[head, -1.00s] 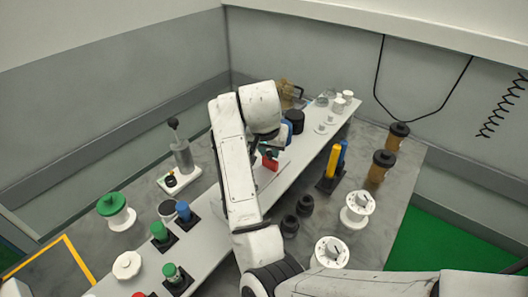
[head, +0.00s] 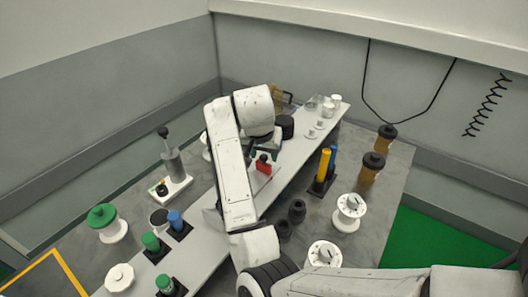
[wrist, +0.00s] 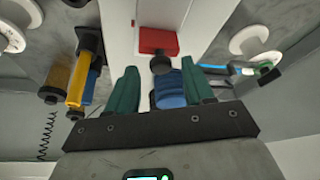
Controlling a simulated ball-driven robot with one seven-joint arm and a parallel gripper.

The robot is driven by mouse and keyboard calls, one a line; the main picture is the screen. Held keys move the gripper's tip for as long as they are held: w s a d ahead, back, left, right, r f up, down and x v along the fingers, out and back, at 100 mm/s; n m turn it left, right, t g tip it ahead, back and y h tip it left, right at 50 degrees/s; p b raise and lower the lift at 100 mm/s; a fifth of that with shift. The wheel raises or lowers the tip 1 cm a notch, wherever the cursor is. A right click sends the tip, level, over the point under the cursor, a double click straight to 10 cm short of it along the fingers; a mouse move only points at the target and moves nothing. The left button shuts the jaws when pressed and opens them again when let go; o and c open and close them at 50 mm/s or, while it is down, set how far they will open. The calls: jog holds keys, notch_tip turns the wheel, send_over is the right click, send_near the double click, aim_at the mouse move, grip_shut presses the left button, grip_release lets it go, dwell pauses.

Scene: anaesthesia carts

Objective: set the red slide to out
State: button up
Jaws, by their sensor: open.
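The red slide (head: 263,168) is a red block on a pale base on the white strip, just below my gripper in the head view. In the wrist view the red slide (wrist: 158,40) lies beyond the fingertips, near the top centre. A dark round knob (wrist: 160,64) stands close to it, between the tips in the picture. My gripper (wrist: 158,70) has its two green fingers apart with a gap between them. A blue round part (wrist: 170,88) shows between the fingers; I cannot tell its depth. In the head view my arm hides most of the gripper.
Yellow and blue posts (head: 323,165) stand right of the slide. White spools (head: 348,211) and dark-capped brown jars (head: 372,167) are further right. A lever on a white base (head: 174,187) stands to the left. Green and blue cylinders (head: 151,242) are at the front left.

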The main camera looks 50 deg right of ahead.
jog(key=v, duration=1)
jog(key=shift+r, duration=0.25)
jog(key=shift+s+a, duration=0.1)
jog(key=shift+a, duration=0.05)
